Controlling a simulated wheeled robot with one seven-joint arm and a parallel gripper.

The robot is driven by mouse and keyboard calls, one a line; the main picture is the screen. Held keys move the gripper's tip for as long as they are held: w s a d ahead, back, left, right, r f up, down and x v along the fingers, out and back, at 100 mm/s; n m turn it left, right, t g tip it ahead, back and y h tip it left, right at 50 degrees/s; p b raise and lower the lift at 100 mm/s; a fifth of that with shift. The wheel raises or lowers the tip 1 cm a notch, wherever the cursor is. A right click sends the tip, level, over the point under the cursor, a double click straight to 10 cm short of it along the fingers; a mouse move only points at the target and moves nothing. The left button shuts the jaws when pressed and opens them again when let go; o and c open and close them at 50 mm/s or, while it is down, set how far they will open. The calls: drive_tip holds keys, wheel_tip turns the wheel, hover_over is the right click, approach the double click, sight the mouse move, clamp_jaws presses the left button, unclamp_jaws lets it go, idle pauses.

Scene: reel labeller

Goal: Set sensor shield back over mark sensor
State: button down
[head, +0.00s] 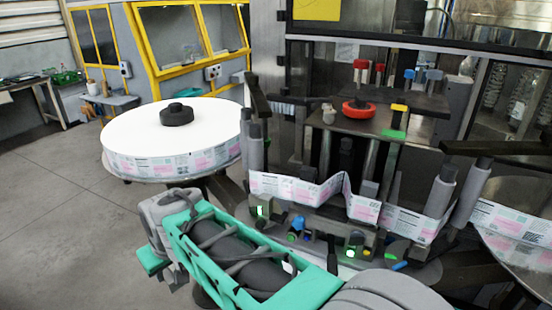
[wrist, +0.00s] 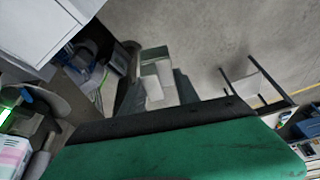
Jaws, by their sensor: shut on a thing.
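My gripper (head: 172,274) hangs below my wrist at the left of the labeller, over the floor side and apart from the machine. It is small and mostly hidden behind my green-and-grey arm. In the wrist view a large green surface with a dark edge fills the front and blocks much of the sight. The mark sensor cannot be told for sure among small blocks with green lights (head: 351,253) low on the labeller, beneath the label web (head: 300,189).
A large white label reel (head: 135,126) stands at the left of the labeller. Rollers (head: 440,190) guide the web at the right. A plate with a red ring (head: 356,109) and coloured knobs stands above. Open floor (head: 60,200) lies at the left.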

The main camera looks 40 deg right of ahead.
drive_tip(key=w+d+r+n+y+p, duration=0.15)
drive_tip(key=d+r+p, duration=0.35)
drive_tip(key=d+r, duration=1.25)
drive_tip(key=n, duration=0.2)
hover_over(263, 195)
drive_tip(key=s, duration=0.1)
drive_tip(key=shift+f, duration=1.35)
drive_tip(key=shift+s+d+f+b, duration=0.1)
drive_tip(key=shift+d+f+b, duration=0.1)
drive_tip(key=shift+f+b, duration=0.25)
drive_tip(key=shift+d+f+b, duration=0.2)
drive_tip(key=shift+f, duration=0.35)
drive_tip(key=shift+a, duration=0.2)
drive_tip(key=shift+f+b, duration=2.1)
drive_tip(key=shift+f, duration=0.3)
